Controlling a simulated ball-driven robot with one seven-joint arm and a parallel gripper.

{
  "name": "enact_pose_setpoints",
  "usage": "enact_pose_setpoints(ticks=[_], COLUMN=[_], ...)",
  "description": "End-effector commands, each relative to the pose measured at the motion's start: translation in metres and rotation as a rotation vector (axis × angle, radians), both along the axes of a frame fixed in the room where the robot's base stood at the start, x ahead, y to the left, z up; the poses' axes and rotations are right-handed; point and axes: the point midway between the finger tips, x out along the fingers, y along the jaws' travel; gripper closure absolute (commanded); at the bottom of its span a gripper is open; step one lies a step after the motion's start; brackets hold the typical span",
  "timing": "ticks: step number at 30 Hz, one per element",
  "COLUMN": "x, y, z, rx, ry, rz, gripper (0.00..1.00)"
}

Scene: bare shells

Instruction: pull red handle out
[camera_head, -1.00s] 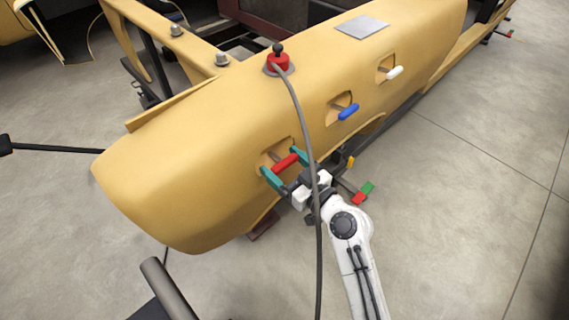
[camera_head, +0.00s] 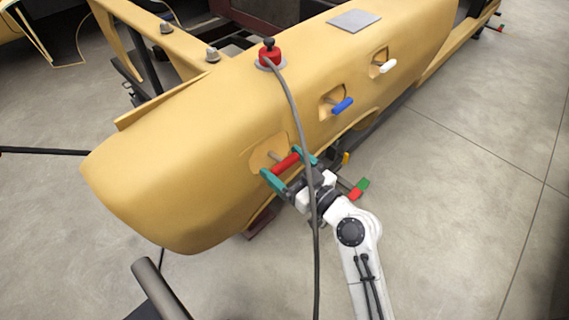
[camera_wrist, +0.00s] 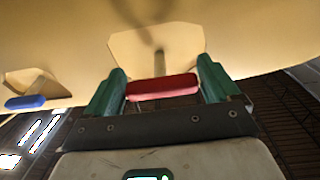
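The red handle (camera_head: 286,163) is a short bar on a thin shaft, standing out from a recess in the yellow shell (camera_head: 190,140). My gripper (camera_head: 288,167) has its two teal fingers at the two ends of the bar, shut on it lengthwise. In the wrist view, the red handle (camera_wrist: 162,87) spans the gap between the fingertips of my gripper (camera_wrist: 162,82). The shaft runs back from the bar into the pale recess behind it, and its inner end is hard to make out.
A blue handle (camera_head: 342,106) and a white handle (camera_head: 387,66) sit in recesses farther along the shell. A red knob (camera_head: 269,56) on top has a grey cable (camera_head: 299,120) hanging down in front of my arm. Bare floor (camera_head: 470,200) lies to the right.

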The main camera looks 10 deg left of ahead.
Motion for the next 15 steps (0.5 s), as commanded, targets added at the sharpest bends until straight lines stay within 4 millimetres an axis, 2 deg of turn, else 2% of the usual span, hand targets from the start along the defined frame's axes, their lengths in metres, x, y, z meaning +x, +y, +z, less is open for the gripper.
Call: enact_pose_setpoints(ticks=[1,3,11,15], x=[0.000,0.000,0.000,-0.009], y=[0.000,0.000,-0.001,-0.011], z=[0.000,0.000,0.000,-0.002], rx=[0.000,0.000,0.001,0.001], ry=[0.000,0.000,-0.001,0.000], rz=[-0.001,-0.001,-0.001,-0.003], gripper=[0.06,0.00,0.00,0.00])
